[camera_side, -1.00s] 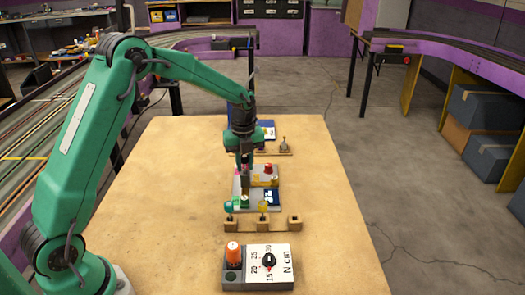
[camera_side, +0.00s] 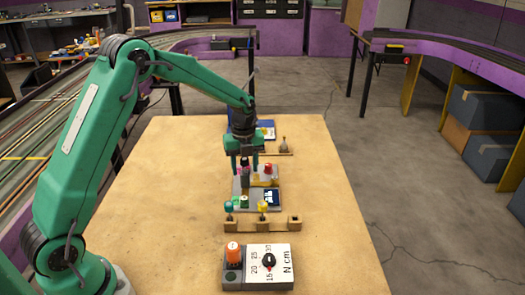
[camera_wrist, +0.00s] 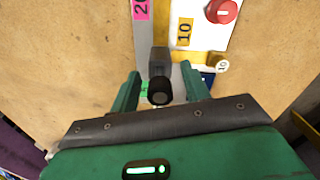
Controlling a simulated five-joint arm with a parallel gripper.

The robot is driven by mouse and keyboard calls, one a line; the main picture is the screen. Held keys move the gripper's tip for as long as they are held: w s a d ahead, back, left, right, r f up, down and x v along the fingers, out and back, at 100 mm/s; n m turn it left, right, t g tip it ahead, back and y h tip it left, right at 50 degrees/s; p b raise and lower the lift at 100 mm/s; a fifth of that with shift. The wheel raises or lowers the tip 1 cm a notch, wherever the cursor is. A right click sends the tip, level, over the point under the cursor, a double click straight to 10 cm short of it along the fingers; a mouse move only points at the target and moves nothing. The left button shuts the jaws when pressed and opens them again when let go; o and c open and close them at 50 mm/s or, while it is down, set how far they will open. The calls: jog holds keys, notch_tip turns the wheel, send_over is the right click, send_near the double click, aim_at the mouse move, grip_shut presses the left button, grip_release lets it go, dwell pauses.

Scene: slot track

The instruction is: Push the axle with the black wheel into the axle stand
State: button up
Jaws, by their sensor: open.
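My gripper (camera_side: 245,168) is over the grey board (camera_side: 236,190) in the middle of the table, fingers pointing down. In the wrist view its two green fingers (camera_wrist: 160,92) are apart. Between them stands a dark grey upright piece with a round black end (camera_wrist: 160,92); gaps show on both sides. I cannot tell whether it is the axle's black wheel. A wooden stand (camera_side: 280,225) in front of the board holds a teal-topped piece (camera_side: 229,206) and a yellow-topped piece (camera_side: 263,206); its right block looks empty.
A torque box (camera_side: 258,277) with an orange piece (camera_side: 232,251) is at the front. The table's right side is clear.

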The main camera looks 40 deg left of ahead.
jog(key=shift+r, duration=3.9)
jog(key=c, duration=0.4)
jog(key=shift+r, duration=0.35)
jog(key=c, duration=0.3)
notch_tip(320, 180, up, 2)
jog(key=shift+r+m, duration=0.1)
jog(key=shift+m, duration=0.4)
grip_shut()
jog(key=shift+r, duration=0.45)
jog(key=shift+f, duration=0.2)
